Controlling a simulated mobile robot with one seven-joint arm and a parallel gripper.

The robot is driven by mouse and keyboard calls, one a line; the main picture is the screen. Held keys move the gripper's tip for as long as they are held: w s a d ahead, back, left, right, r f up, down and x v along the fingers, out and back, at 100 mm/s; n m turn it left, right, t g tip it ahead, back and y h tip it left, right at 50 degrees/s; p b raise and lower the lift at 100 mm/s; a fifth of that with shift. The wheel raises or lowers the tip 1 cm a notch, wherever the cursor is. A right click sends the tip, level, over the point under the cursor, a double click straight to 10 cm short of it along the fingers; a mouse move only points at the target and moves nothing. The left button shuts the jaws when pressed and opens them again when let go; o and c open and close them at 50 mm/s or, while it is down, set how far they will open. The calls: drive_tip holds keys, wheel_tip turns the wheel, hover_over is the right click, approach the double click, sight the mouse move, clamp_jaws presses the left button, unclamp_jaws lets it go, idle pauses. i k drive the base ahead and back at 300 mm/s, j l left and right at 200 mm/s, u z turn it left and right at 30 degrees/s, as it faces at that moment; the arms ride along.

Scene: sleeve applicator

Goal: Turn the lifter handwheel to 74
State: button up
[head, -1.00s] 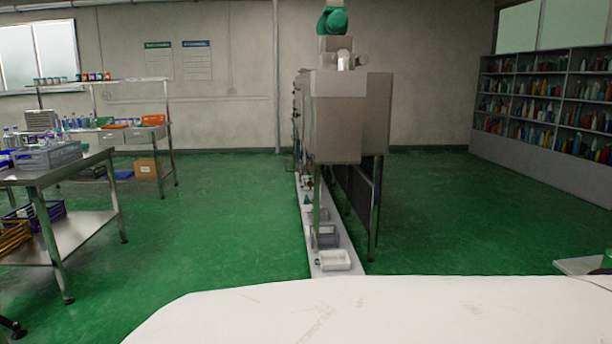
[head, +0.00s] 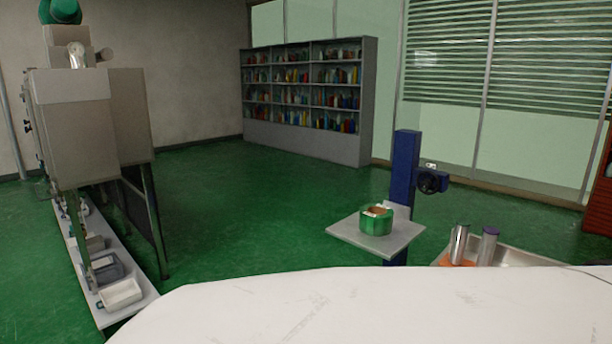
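The lifter stands right of centre in the head view, with a blue column (head: 403,185) and a flat grey platform (head: 350,230). A dark handwheel (head: 432,181) is mounted on the right side of the column. A small pale mark shows just above the handwheel, but no number is readable. A green round container (head: 376,219) with something brownish in its top sits on the platform. My gripper is not in view.
A grey sleeve machine (head: 75,130) stands at left, with bins on a low shelf (head: 160,295). Metal cylinders (head: 487,246) stand on a tray right of the lifter. A bookcase (head: 300,133) stands at the back. Green floor between machine and lifter is clear. My white body top fills the foreground.

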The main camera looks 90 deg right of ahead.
sight(426, 182)
drive_tip(key=l+z, duration=0.2)
drive_tip(key=z, duration=3.15)
drive_tip(key=j+z, duration=0.2)
drive_tip(key=j, duration=0.9)
drive_tip(key=i+j+z, duration=0.15)
drive_tip(key=j, duration=0.35)
drive_tip(key=j+z, duration=0.2)
drive_tip(key=j, duration=0.3)
drive_tip(key=i+j+z, duration=0.35)
drive_tip(key=i+j, duration=0.25)
drive_tip(key=j, duration=0.3)
drive_tip(key=i+j+z, duration=0.1)
drive_tip(key=i, duration=0.25)
